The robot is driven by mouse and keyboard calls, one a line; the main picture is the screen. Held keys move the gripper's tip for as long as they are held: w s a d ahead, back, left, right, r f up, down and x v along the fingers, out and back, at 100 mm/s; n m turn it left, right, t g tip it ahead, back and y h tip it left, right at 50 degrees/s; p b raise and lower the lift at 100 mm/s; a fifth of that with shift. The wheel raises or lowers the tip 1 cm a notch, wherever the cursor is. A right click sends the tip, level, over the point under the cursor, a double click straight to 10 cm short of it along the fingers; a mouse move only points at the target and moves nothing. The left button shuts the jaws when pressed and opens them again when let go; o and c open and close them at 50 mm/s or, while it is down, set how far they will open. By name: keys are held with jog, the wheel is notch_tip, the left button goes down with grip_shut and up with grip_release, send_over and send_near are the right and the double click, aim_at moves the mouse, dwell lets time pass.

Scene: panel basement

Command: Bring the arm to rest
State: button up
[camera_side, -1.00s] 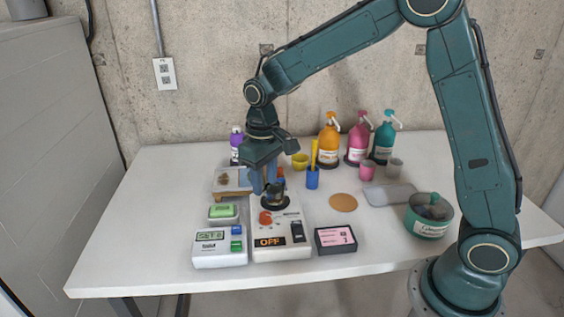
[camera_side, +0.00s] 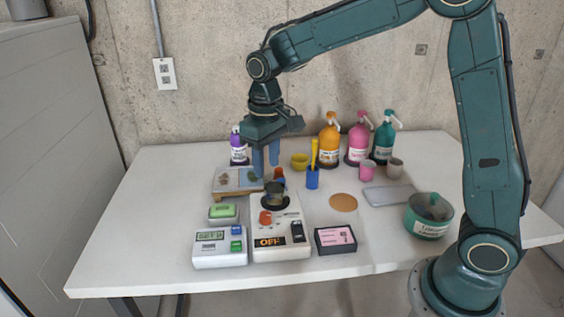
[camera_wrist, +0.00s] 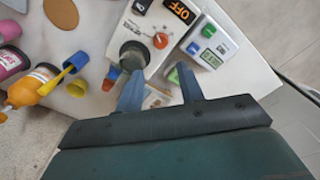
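My gripper (camera_side: 266,160) is above the table (camera_side: 150,215), over the back end of a white device with an orange knob and a display reading OFF (camera_side: 281,240). Its two blue fingers are apart with nothing visible between them. In the wrist view the fingers (camera_wrist: 160,92) also stand apart. A small dark cup (camera_side: 274,190) sits on the round dark plate at the back of the device, just below and in front of the fingertips. It shows in the wrist view (camera_wrist: 133,54) beside the left finger.
Orange, pink and teal pump bottles (camera_side: 357,145) stand at the back. A blue holder (camera_side: 312,178) is to the right. A green tub (camera_side: 428,217) stands near my base.

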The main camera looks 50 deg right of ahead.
jog(key=s+d+r+t, duration=0.3)
jog(key=s+r, duration=0.5)
jog(key=s, duration=0.4)
jog(key=s+d+t, duration=0.1)
jog(key=s+t, duration=0.1)
jog(key=s, duration=1)
jog(key=shift+s+m, duration=0.25)
jog(key=shift+m, duration=0.15)
